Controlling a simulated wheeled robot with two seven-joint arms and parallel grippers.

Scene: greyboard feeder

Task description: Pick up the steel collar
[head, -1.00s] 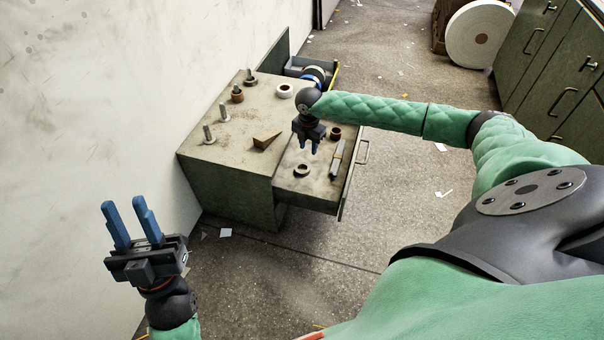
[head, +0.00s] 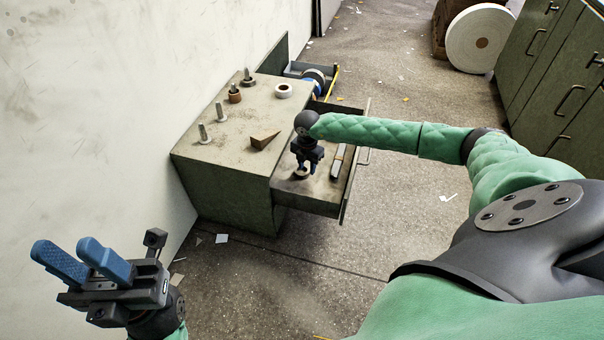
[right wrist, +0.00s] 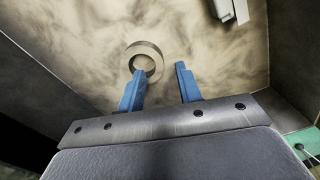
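A pale grey ring, which looks like the steel collar (head: 302,175), lies flat on the floor of the open drawer (head: 322,207). My right gripper (head: 306,168) is low in the drawer over it and partly hides it in the head view. In the right wrist view the collar (right wrist: 156,53) lies beyond the fingertips, mostly in line with the left finger. The right fingers (right wrist: 160,72) are apart with nothing between them; whether one touches the collar I cannot tell. My left gripper (head: 62,247) is open and empty, away from the cabinet at lower left.
The cabinet top (head: 210,140) holds several upright pegs, a brown ring (head: 235,96) on one, a white ring (head: 283,90) and a brown wedge (head: 264,139). A grey block (head: 337,163) lies at the drawer's right. Drawer walls surround my right gripper.

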